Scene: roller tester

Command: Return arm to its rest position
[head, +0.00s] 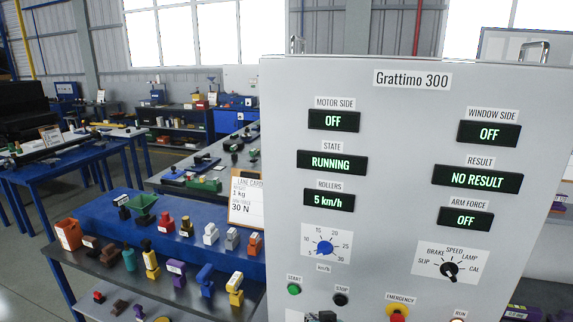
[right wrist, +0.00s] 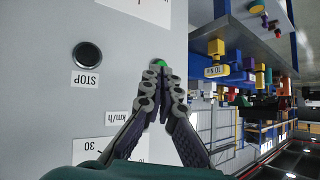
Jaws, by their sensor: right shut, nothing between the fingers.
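The grey tester cabinet (head: 400,140), labelled Grattimo 300, fills the right of the head view. Its displays read STATE RUNNING, ROLLERS 5 km/h, RESULT NO RESULT; motor side, window side and arm force read OFF. The green START button (head: 293,289) and black STOP button (head: 340,299) are low on the panel. My right gripper (head: 327,316) barely shows at the bottom edge, below these buttons. In the right wrist view my right gripper (right wrist: 166,74) is shut and empty, its tips overlapping the green button (right wrist: 160,62); contact cannot be told. My left gripper is out of view.
A blue dial (head: 324,247), a black selector knob (head: 449,269) and a red emergency button (head: 398,313) are on the panel. A lane card (head: 246,200) reads 1 kg, 30 N. Open floor lies far left.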

